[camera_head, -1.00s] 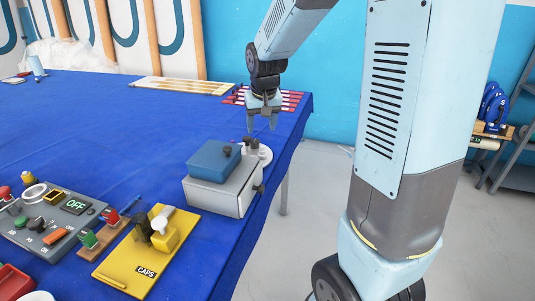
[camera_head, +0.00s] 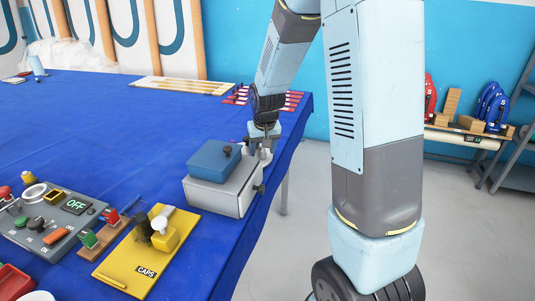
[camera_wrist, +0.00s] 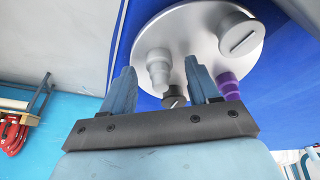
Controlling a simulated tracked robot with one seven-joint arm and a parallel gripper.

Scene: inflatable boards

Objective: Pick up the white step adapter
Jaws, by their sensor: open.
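The white step adapter (camera_wrist: 157,67) stands on a round silver plate (camera_wrist: 197,14) in the wrist view. It appears pale grey-white, with stepped rings. My gripper (camera_wrist: 160,72) is open, and in that view the adapter shows between its two fingers. I cannot tell whether either finger touches it. In the head view my gripper (camera_head: 264,143) points down at the plate behind the grey box, and the adapter is mostly hidden there. A purple stepped adapter (camera_wrist: 229,86) stands on the plate to the right of the right finger.
A grey slotted cap (camera_wrist: 240,34) and a dark slotted cap (camera_wrist: 174,97) share the plate. A grey box with a blue lid (camera_head: 214,160) stands close in front. A yellow board (camera_head: 130,261) and a control panel (camera_head: 50,221) lie left. The table's right edge is near.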

